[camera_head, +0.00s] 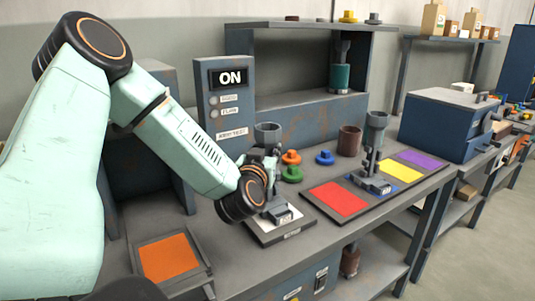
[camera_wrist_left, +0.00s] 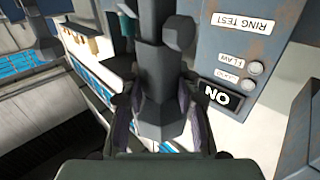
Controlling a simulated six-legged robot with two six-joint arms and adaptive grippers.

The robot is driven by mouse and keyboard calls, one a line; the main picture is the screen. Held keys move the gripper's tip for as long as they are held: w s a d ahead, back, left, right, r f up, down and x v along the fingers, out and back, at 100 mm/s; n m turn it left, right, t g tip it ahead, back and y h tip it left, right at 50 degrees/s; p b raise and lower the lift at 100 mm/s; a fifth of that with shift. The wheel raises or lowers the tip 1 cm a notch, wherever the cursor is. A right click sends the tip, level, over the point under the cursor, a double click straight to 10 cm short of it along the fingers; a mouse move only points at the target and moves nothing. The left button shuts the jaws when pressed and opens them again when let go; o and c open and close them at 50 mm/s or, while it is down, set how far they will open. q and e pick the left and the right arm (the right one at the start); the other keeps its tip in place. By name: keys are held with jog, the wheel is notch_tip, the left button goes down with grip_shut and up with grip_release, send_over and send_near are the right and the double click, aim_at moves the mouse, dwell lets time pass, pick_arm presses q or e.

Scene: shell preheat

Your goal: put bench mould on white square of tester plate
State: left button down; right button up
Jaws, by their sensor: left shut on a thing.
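The bench mould is a dark grey stand with a grey cup (camera_head: 267,134) on top and a pale label on its base. It looks upright over the white square of the tester plate (camera_head: 264,236), beside the ring-test box. I cannot tell whether its base touches the plate. My left gripper (camera_head: 266,185) is shut on the mould's column, partly hidden behind my wrist. In the left wrist view the column (camera_wrist_left: 160,75) runs between the two fingers (camera_wrist_left: 160,125). My right gripper is not in view.
The ring-test box (camera_head: 228,105) reads ON. A similar stand (camera_head: 370,180) is on the colour plate (camera_head: 337,200), by red, yellow and purple squares. Green, orange and blue knobbed pieces (camera_head: 292,174) and a brown cup (camera_head: 349,140) stand behind. An orange-topped tray (camera_head: 168,257) is at front left.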

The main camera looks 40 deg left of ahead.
pick_arm(q)
jog(key=shift+w+a, duration=0.2)
jog(key=c, duration=1.4)
grip_release()
jog(key=shift+f, duration=0.15)
jog(key=o, duration=0.4)
jog(key=shift+s+d, duration=0.15)
jog(key=p+v, duration=0.2)
jog(key=v, duration=0.4)
jog(key=p+v, duration=0.2)
jog(key=v, duration=0.3)
jog(key=shift+s+d+r, duration=0.1)
jog(key=shift+s+r, duration=0.15)
jog(key=shift+s, duration=0.15)
